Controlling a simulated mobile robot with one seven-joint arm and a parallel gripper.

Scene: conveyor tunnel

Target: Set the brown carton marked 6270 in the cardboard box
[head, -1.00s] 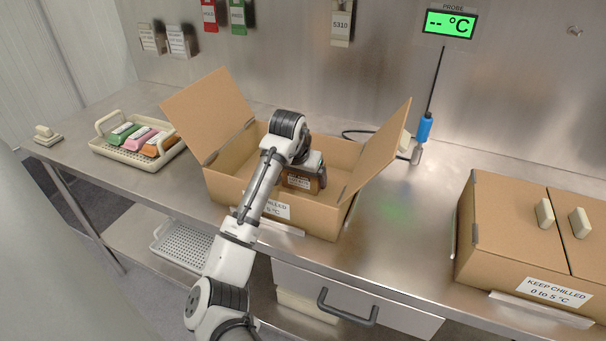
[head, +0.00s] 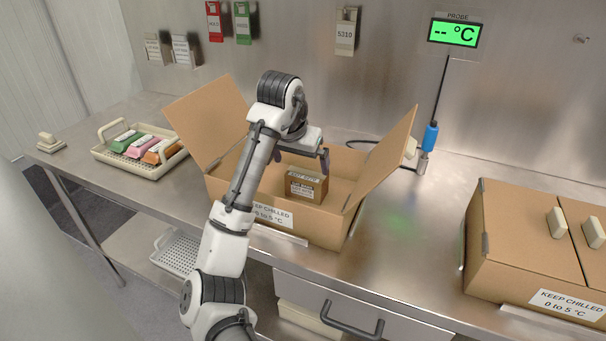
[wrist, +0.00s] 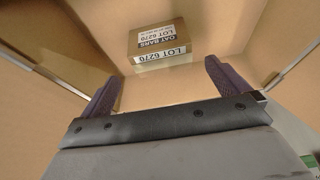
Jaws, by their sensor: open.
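The brown carton marked 6270 (head: 306,185) stands inside the open cardboard box (head: 330,222). In the wrist view the carton (wrist: 158,42) shows its "LOT 6270" label and lies beyond the fingertips, apart from them. The box has two flaps raised, left and right, and a "KEEP CHILLED 0 to 5 °C" label on its front, partly hidden by my arm. My gripper (head: 301,157) is open and empty, above the carton; its two dark fingers (wrist: 160,80) show spread in the wrist view.
A cream tray (head: 150,172) with green, pink and orange packs stands at the left. A closed cardboard box (head: 500,255) stands at the right. The steel counter between the boxes is clear.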

